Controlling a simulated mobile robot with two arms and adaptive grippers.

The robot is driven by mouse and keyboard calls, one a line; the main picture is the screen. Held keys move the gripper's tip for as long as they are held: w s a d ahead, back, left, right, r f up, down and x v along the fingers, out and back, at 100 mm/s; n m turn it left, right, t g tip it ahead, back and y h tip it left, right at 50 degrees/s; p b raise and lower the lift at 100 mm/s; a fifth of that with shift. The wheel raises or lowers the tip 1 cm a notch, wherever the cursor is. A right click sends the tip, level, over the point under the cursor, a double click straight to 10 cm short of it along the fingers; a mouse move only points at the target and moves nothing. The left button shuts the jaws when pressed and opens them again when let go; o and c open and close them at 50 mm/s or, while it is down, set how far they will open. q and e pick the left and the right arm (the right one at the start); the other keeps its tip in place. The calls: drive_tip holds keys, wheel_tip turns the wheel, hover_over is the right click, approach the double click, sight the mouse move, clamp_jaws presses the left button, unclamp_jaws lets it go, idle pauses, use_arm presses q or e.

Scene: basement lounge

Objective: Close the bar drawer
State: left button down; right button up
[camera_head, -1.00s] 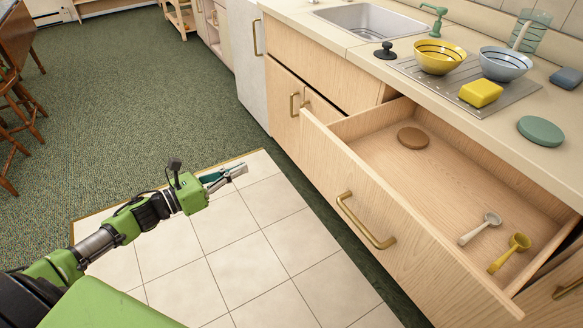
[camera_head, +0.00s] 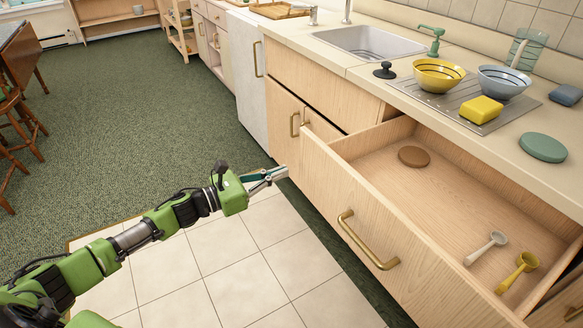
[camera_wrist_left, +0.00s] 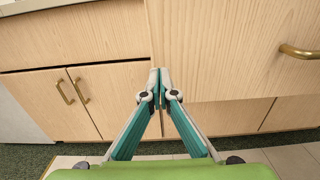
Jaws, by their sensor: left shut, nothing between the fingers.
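The bar drawer (camera_head: 385,240) is pulled well open in the head view, with its wooden front towards the tiled floor and a brass handle (camera_head: 366,240). Inside lie a brown disc (camera_head: 413,157), a white scoop (camera_head: 486,247) and a yellow scoop (camera_head: 517,272). My left gripper (camera_head: 284,172) is shut and empty, near the far end of the drawer front. In the left wrist view its fingertips (camera_wrist_left: 160,72) appear at the left edge of the drawer front (camera_wrist_left: 230,50), with the handle (camera_wrist_left: 299,52) to the right. I cannot tell whether they touch it. My right gripper is not in view.
The counter (camera_head: 400,95) above holds a sink (camera_head: 365,42), a yellow bowl (camera_head: 438,75), a blue-grey bowl (camera_head: 503,81), a yellow sponge (camera_head: 481,109) and a green disc (camera_head: 543,147). Closed cabinet doors (camera_head: 287,125) stand left of the drawer. The tiled floor (camera_head: 235,265) is clear.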

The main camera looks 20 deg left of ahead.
sight(301, 165)
use_arm(q)
drive_tip(key=shift+x, duration=1.2)
drive_tip(key=shift+w+d, duration=0.4)
drive_tip(key=shift+w, duration=0.1)
drive_tip(key=shift+w+d, duration=0.1)
drive_tip(key=shift+w, duration=0.05)
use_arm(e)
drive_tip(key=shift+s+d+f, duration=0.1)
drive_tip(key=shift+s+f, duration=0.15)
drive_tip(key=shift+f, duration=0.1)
use_arm(q)
drive_tip(key=shift+w+d, duration=0.1)
